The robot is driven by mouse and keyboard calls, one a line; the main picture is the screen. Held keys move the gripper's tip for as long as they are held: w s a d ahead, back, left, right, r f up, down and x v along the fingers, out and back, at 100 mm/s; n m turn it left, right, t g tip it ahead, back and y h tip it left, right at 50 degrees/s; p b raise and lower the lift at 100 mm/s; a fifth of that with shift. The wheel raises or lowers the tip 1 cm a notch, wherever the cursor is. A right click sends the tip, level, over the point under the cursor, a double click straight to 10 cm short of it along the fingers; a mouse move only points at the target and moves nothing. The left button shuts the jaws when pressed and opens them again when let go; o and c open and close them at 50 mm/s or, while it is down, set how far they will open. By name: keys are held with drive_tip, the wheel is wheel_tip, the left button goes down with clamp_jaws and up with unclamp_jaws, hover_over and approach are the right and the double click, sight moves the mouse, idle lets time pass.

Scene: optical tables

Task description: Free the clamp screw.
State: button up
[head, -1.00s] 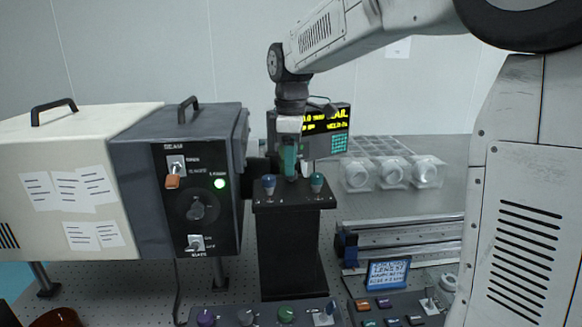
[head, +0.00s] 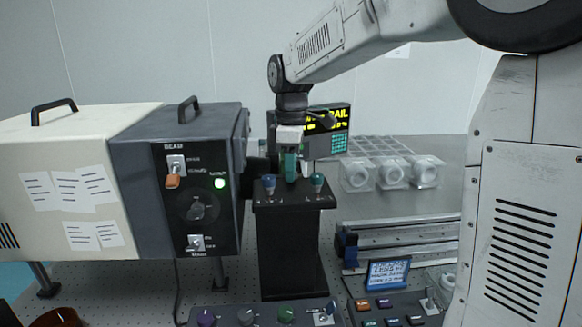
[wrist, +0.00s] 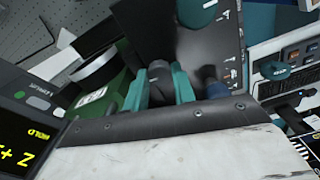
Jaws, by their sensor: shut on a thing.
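My gripper (head: 290,168) points down over the top of the black post (head: 288,245), between a blue knob (head: 268,184) and a teal knob (head: 317,182). In the wrist view its teal fingers (wrist: 160,88) are closed around a small dark grey round knob (wrist: 158,70), which looks like the clamp screw. The fingers hide most of this knob in the head view. The blue knob (wrist: 213,82) stands just right of the fingers in the wrist view, and the teal knob (wrist: 197,8) is at its top edge.
A dark beam box (head: 200,140) with switches and a lit green lamp stands close on the left. A display unit (head: 328,130) is behind the post. Clear lens boxes (head: 390,174), a metal rail (head: 405,238) and a control panel (head: 395,308) are on the right.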

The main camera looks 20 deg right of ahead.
drive_tip(key=m, duration=2.1)
drive_tip(key=shift+m, duration=0.3)
drive_tip(key=m, duration=0.6)
drive_tip(key=shift+m, duration=0.3)
drive_tip(key=o, duration=1)
